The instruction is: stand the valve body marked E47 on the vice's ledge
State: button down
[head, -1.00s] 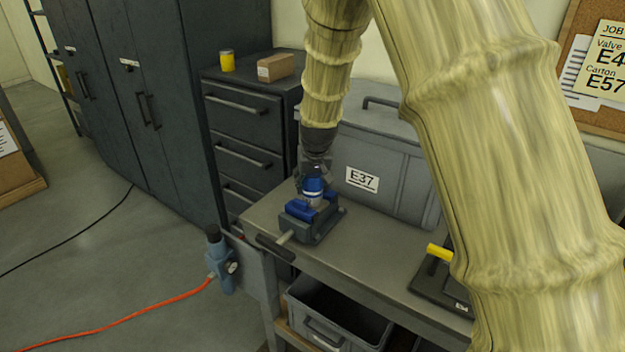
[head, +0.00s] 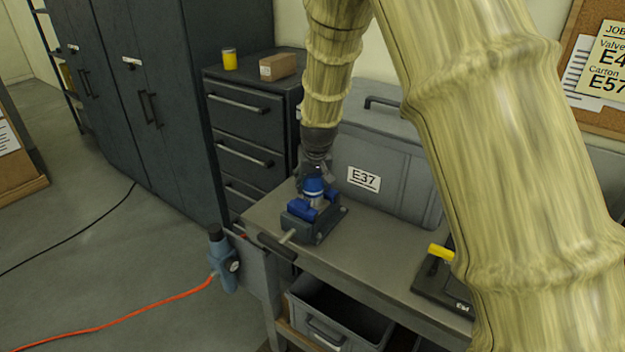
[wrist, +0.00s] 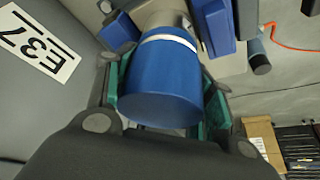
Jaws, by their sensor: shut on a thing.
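A blue valve body (head: 314,187) with a white band is at the vice (head: 312,219), a dark block with blue jaws on the near left corner of the bench. My gripper (head: 313,178) reaches down from above and is shut on the valve body. In the wrist view the valve body (wrist: 160,85) sits between the green-lined fingers, with its blue end toward the camera and a blue vice jaw (wrist: 215,28) beside it. Its marking does not show. Whether its base touches the ledge is hidden.
A grey case (head: 385,160) labelled E37 stands on the bench (head: 365,245) close behind the vice. A dark fixture with a yellow handle (head: 440,252) lies to the right. The vice handle (head: 277,246) sticks out at the front, near a blue-grey air fitting (head: 222,262).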

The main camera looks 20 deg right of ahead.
jog(key=shift+f, duration=0.15)
dwell(0.7)
jog(key=c, duration=0.5)
grip_release()
jog(key=shift+s+r, duration=0.2)
jog(key=shift+r, duration=0.4)
jog(key=v, duration=1)
jog(key=shift+s+r, duration=0.25)
jog(key=shift+r, duration=0.1)
